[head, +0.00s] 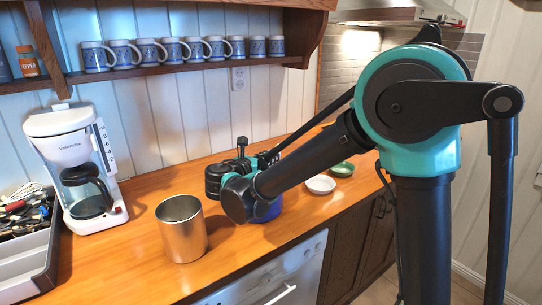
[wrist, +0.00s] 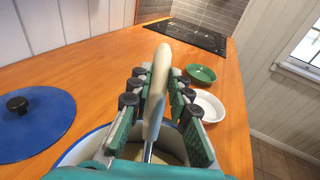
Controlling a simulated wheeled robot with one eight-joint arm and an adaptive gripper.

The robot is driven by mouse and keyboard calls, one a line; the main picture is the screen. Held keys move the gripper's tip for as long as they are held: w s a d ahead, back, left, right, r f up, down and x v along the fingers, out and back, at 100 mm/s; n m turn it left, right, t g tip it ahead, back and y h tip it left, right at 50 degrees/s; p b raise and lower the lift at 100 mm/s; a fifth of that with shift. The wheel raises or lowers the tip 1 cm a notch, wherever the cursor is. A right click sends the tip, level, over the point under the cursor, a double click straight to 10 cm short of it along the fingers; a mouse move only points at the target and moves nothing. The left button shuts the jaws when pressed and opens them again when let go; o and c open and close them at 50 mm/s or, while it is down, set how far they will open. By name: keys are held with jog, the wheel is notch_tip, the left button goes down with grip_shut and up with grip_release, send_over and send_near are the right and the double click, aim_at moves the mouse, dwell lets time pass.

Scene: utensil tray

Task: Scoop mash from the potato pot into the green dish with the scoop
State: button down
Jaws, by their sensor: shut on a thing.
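My gripper (wrist: 157,98) is shut on the cream handle of the scoop (wrist: 160,75), which stands nearly upright between the fingers. A beige content, seemingly mash, shows inside; the scoop's bowl is hidden. In the head view the pot (head: 270,211) is mostly hidden behind my arm. The green dish (wrist: 202,75) stands beyond the pot on the right, and also shows in the head view (head: 343,169). I cannot make out any mash in it.
A white dish (wrist: 208,107) stands between the pot and the green dish. A blue lid (wrist: 40,125) lies left of the pot. A metal canister (head: 182,230), coffee maker (head: 70,150) and utensil tray (head: 25,265) stand left. A dark hob (wrist: 188,36) lies beyond.

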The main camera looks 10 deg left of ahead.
jog(key=shift+f, duration=0.5)
dwell(0.6)
jog(key=shift+r, duration=0.15)
jog(key=shift+r, duration=4.65)
